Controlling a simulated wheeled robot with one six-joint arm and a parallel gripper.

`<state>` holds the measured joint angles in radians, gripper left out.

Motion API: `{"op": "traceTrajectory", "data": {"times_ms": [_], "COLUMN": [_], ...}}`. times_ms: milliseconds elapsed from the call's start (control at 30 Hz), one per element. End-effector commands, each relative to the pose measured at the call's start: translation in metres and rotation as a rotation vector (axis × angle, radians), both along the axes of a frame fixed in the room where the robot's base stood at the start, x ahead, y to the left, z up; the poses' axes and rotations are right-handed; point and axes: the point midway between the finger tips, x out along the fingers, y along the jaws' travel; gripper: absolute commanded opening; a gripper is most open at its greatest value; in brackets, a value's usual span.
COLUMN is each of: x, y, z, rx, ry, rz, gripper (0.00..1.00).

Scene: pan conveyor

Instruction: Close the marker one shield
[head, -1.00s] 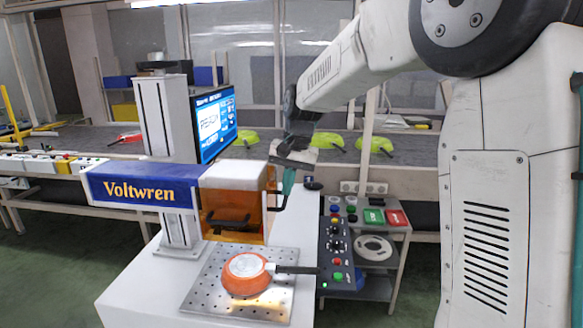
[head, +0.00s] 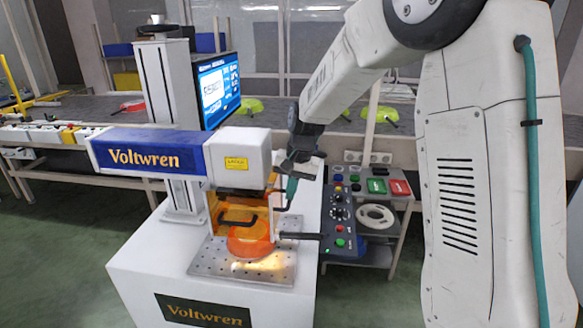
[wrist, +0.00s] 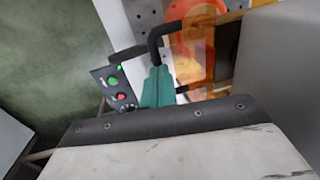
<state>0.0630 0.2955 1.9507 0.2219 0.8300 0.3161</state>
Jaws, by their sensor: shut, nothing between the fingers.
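The marker with the Voltwren label (head: 140,156) stands over a perforated metal plate (head: 210,262). Its orange see-through shield (head: 232,212) hangs low, in front of and partly over the orange pan (head: 247,241) on the plate. The pan's dark handle (head: 300,236) sticks out to the right past the shield. My gripper (head: 290,190) is at the right side of the shield, its fingers shut and empty. In the wrist view the teal finger part (wrist: 157,88) is close to the black shield handle (wrist: 160,42); whether they touch I cannot tell.
A control panel (head: 338,222) with buttons stands just right of the plate. A side shelf (head: 378,236) holds a white ring and red and green boxes. A conveyor with green pans (head: 250,106) runs behind. A screen (head: 217,88) is mounted on the marker's column.

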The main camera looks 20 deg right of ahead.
Motion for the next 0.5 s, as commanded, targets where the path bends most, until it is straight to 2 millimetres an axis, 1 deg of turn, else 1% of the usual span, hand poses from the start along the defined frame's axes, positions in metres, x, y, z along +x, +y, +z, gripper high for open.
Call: {"op": "traceTrajectory", "data": {"times_ms": [33,100,200,500], "x": [-0.001,-0.001,-0.001,-0.002], "y": [0.0,0.0,0.0,0.0], "z": [-0.012,-0.024,-0.032,-0.037], "rx": [0.001,0.001,0.0,-0.001], "ry": [0.003,0.003,0.001,0.005], "rz": [0.001,0.001,0.0,0.001], "gripper": [0.0,0.0,0.0,0.0]}}
